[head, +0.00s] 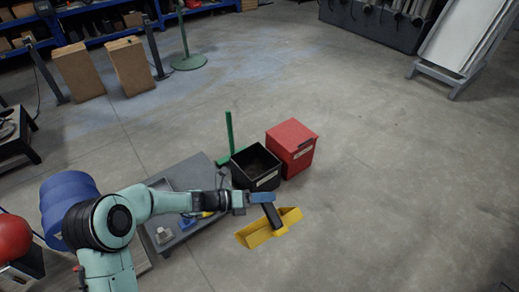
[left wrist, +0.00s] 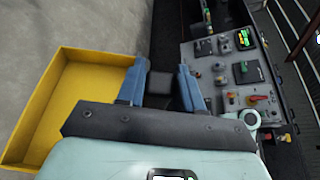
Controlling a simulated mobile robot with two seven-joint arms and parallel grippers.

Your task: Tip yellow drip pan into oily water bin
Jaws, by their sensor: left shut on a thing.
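The yellow drip pan (head: 254,236) is a shallow tray with a dark handle (head: 270,214). My left gripper (head: 262,198) is shut on that handle, with the pan out in front and clear of the bins. In the left wrist view the pan (left wrist: 52,110) is at the left, and the dark handle sits between the blue fingers (left wrist: 160,86). An open black bin (head: 255,168) stands just behind my gripper, beside a closed red bin (head: 291,148). Their labels are too small to read. The pan's contents and exact tilt are unclear. My right gripper is not in view.
A low grey cart (head: 195,222) with small tools stands under my left forearm. A green stand (head: 230,135) is left of the black bin. A blue drum (head: 68,198) is at the left. The floor (head: 400,200) to the right is clear.

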